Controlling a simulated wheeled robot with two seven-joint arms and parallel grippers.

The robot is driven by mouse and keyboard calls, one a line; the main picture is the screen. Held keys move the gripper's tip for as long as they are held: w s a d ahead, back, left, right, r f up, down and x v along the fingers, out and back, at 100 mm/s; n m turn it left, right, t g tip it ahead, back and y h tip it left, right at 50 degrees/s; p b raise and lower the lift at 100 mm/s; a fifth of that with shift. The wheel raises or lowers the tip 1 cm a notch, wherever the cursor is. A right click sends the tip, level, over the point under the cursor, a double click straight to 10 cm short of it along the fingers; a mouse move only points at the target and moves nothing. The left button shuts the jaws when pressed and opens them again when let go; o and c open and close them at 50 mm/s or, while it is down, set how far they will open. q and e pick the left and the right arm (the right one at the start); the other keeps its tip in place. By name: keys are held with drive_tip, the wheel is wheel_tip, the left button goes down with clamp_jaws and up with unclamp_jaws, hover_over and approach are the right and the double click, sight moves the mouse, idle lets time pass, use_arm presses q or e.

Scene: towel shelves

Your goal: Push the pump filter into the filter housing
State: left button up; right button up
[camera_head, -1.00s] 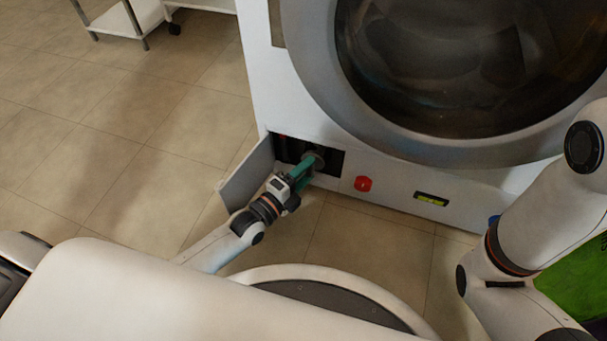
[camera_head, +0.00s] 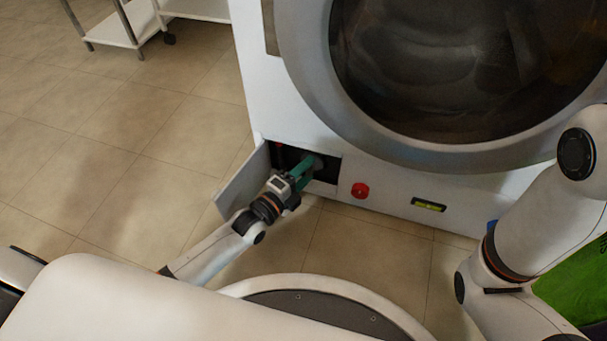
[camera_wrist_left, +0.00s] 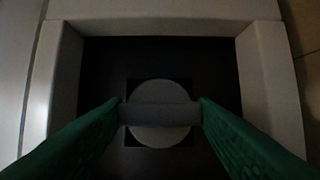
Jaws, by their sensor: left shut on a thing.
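The pump filter (camera_wrist_left: 160,115) is a grey round cap with a bar-shaped grip across it. My left gripper (camera_wrist_left: 160,112) has its green fingers shut on the two ends of that bar. In the wrist view the cap sits in front of a dark square opening, the filter housing (camera_wrist_left: 100,75); how deep it sits I cannot tell. In the head view the left gripper (camera_head: 303,170) reaches into the dark recess at the machine's lower left, and the filter (camera_head: 317,162) shows only partly beyond the fingers. My right gripper is out of view; only its arm shows at right.
The open flap (camera_head: 243,186) stands out to the left of the recess, close to my left arm. A red knob (camera_head: 360,190) and a small level (camera_head: 428,205) are on the machine's front (camera_head: 395,190). A white cart (camera_head: 125,25) stands at the upper left. Tiled floor is clear at left.

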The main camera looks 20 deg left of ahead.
use_arm(q)
drive_tip(key=shift+w, duration=0.75)
drive_tip(key=o, duration=1.2)
drive_tip(key=p+v, duration=0.6)
drive_tip(key=v, duration=0.6)
